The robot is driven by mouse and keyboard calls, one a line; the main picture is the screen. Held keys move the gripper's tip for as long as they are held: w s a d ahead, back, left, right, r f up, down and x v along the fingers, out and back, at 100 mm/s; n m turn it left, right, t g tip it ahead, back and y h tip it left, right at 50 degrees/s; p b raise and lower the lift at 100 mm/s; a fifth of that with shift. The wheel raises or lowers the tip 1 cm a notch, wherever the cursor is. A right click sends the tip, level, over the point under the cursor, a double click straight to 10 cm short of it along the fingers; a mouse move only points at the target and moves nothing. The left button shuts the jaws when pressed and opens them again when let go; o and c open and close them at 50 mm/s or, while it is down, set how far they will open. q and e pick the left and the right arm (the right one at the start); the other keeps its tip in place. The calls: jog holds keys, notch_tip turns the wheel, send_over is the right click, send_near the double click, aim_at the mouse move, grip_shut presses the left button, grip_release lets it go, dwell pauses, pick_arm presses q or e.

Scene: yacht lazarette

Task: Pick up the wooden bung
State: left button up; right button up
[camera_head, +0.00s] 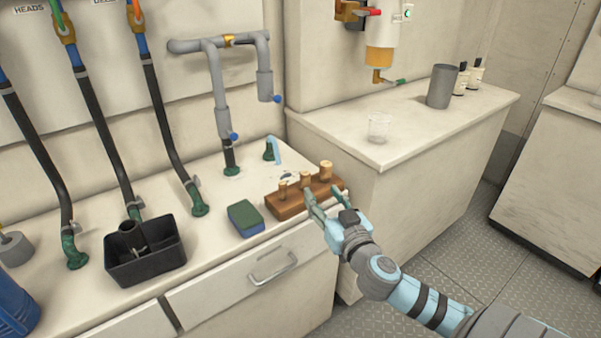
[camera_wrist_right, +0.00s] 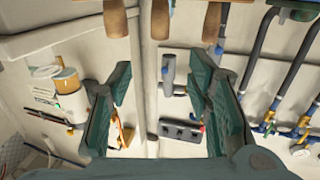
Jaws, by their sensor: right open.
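Three wooden bungs of different sizes stand in a brown wooden block on the left counter: a small one (camera_head: 283,189), a middle one (camera_head: 305,180) and a large one (camera_head: 326,171). The block (camera_head: 287,211) sits near the counter's right end. My right gripper (camera_head: 324,197) is open and empty, at the front right of the block. Whether it touches the block cannot be told. In the right wrist view, the bungs (camera_wrist_right: 160,18) hang in from the top edge, beyond the open fingers (camera_wrist_right: 160,85). My left gripper is out of view.
A blue-green sponge (camera_head: 245,218) lies left of the block, and a black caddy (camera_head: 145,255) is farther left. Pipes and hoses rise behind. The right counter holds a clear glass (camera_head: 379,127) and a grey cylinder (camera_head: 441,86); its front middle is clear.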

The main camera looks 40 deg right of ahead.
aim_at(307, 179)
jog(key=x, duration=0.4)
jog(key=f+b+x, duration=0.1)
jog(key=x, duration=0.3)
jog(key=f+b+x, duration=0.1)
jog(key=x, duration=0.2)
jog(key=shift+w+d, duration=0.1)
jog(key=shift+w, duration=0.3)
jog(key=shift+s, duration=0.1)
jog(key=c, duration=1)
